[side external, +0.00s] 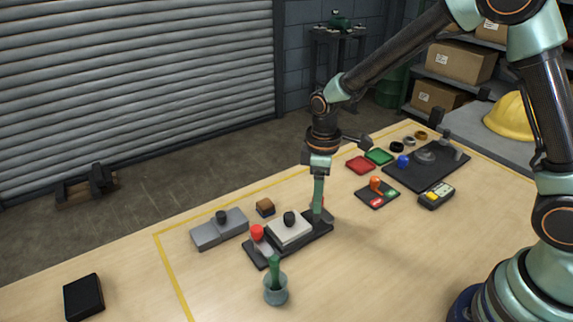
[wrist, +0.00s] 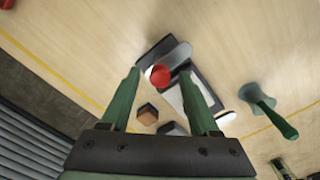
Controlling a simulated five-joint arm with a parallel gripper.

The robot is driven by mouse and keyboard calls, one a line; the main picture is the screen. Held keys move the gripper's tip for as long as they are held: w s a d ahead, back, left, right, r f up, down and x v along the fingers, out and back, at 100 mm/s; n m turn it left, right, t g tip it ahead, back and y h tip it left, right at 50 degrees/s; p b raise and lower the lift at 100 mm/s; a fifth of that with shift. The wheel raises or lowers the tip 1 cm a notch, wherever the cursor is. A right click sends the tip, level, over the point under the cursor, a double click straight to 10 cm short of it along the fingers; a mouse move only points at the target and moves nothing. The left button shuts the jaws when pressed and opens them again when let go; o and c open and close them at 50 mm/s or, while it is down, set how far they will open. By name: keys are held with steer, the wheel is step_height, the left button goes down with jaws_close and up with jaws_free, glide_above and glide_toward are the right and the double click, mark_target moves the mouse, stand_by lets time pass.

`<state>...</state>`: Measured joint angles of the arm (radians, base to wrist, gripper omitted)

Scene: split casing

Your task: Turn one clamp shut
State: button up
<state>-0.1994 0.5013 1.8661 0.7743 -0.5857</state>
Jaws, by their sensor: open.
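A dark base (side external: 268,257) carries a pale grey casing (side external: 287,232) with a black knob (side external: 289,218) on top. A red-topped clamp (side external: 257,232) stands at the base's left end. My gripper (side external: 318,209) is down at the right end, where the other red clamp is mostly hidden behind the fingers. In the wrist view that clamp's red knob (wrist: 160,76) shows between the two open green fingertips (wrist: 160,71), with a gap on each side. I cannot tell whether a finger touches it. The casing (wrist: 172,97) is partly hidden by the right finger.
A small panel with an orange lever (side external: 376,187) and a dark tray (side external: 430,174) lie right.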

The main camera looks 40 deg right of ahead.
jaws_close()
steer(key=shift+m, duration=0.3)
steer(key=m, duration=1.3)
steer(key=shift+r, duration=0.1)
steer(key=shift+m, duration=2.1)
